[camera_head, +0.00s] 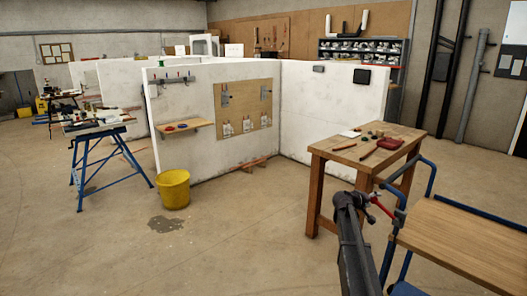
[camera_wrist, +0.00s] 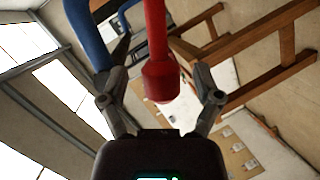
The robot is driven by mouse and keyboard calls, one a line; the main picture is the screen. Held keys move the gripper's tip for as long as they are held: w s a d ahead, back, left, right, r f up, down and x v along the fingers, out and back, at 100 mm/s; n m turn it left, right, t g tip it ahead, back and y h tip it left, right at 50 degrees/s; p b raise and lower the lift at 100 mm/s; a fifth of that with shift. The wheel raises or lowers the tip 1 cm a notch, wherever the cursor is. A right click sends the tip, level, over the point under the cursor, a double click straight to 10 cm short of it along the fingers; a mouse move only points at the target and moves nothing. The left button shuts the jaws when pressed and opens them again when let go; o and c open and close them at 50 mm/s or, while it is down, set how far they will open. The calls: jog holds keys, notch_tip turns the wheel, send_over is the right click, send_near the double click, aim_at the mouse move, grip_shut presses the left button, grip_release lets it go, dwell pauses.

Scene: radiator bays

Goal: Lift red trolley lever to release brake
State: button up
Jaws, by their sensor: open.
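The trolley (camera_head: 470,243) stands at the lower right in the head view, with a wooden top and a blue tube frame. Its red lever (camera_head: 383,207) sticks out at the left end, by the blue upright. My gripper (camera_head: 364,200) is at the lever, its fingers partly hidden from the head camera. In the wrist view the lever's thick red end (camera_wrist: 160,80) lies between the two spread fingers of my gripper (camera_wrist: 161,92). Gaps show on both sides of the lever. The blue tube (camera_wrist: 90,35) passes close to the left finger.
A wooden workbench (camera_head: 343,158) with tools stands just behind the trolley; its legs (camera_wrist: 265,90) show in the wrist view. White bay walls (camera_head: 203,110), a yellow bucket (camera_head: 173,189) and a blue trestle (camera_head: 98,160) are farther off. The floor left of my arm is clear.

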jog(key=s+a+f+g+y+p, duration=0.1)
jog(key=s+a+g+y+p, duration=0.2)
jog(key=s+a, duration=1.4)
jog(key=s+a+f+g+y+p, duration=0.2)
jog(key=s+a+y+p, duration=0.4)
jog(key=s+a, duration=1.2)
jog(key=g+y, duration=0.1)
jog(key=y, duration=0.3)
jog(key=shift+f+p, duration=0.15)
jog(key=shift+p, duration=0.2)
jog(key=shift+d, duration=0.1)
jog(key=c, duration=0.3)
jog(key=shift+c, duration=0.2)
